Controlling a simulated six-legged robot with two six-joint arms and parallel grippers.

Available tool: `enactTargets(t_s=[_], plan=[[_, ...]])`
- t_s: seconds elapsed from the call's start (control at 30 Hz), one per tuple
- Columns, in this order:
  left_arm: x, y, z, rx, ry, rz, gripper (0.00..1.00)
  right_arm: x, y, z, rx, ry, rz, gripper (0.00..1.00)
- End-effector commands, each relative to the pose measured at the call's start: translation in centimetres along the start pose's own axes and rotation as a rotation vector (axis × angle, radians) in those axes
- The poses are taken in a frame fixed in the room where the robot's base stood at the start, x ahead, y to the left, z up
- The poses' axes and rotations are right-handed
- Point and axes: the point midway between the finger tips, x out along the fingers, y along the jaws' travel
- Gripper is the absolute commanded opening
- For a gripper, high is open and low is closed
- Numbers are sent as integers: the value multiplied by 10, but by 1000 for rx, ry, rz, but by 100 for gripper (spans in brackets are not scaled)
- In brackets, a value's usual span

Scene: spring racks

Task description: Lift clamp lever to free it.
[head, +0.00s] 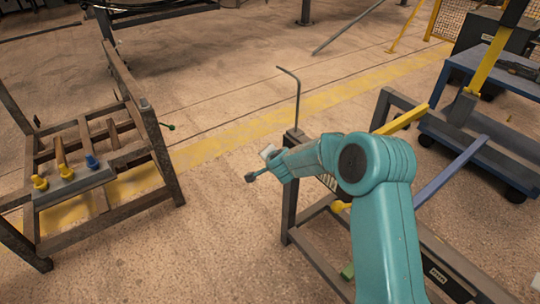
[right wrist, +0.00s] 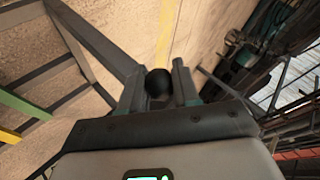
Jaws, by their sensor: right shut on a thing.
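The clamp lever shows by its round black knob, which sits between the fingers of my right gripper in the right wrist view (right wrist: 158,82). In the head view my right gripper (head: 265,164) is at the left end of my teal arm, beside the near post of the right rack. It is shut on the lever. A dark knob (head: 250,177) shows just left of the gripper in the head view. The lever's base and pivot are hidden by the gripper and arm. My left gripper is in neither view.
The right rack (head: 290,205) carries an upright bent rod (head: 297,95) close to my gripper. The left rack (head: 165,165) holds yellow and blue pegs on a grey bar (head: 75,186). A blue cart (head: 470,135) stands at right. The floor between the racks is clear.

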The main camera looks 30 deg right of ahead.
Motion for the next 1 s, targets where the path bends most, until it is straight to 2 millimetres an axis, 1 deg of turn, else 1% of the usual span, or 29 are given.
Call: enactTargets(t_s=[0.03,0.17,0.3,0.57,1.0], plan=[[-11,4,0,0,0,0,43,-6,-9,-9,20,-14,-5,0],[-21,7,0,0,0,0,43,-9,-13,-15,76,-67,-2,0],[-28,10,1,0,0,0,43,-11,-16,-19,69,-61,-4,0],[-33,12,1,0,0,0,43,-13,-17,-26,69,-53,-6,0],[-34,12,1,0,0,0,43,-12,-17,-28,68,-51,-6,0]])
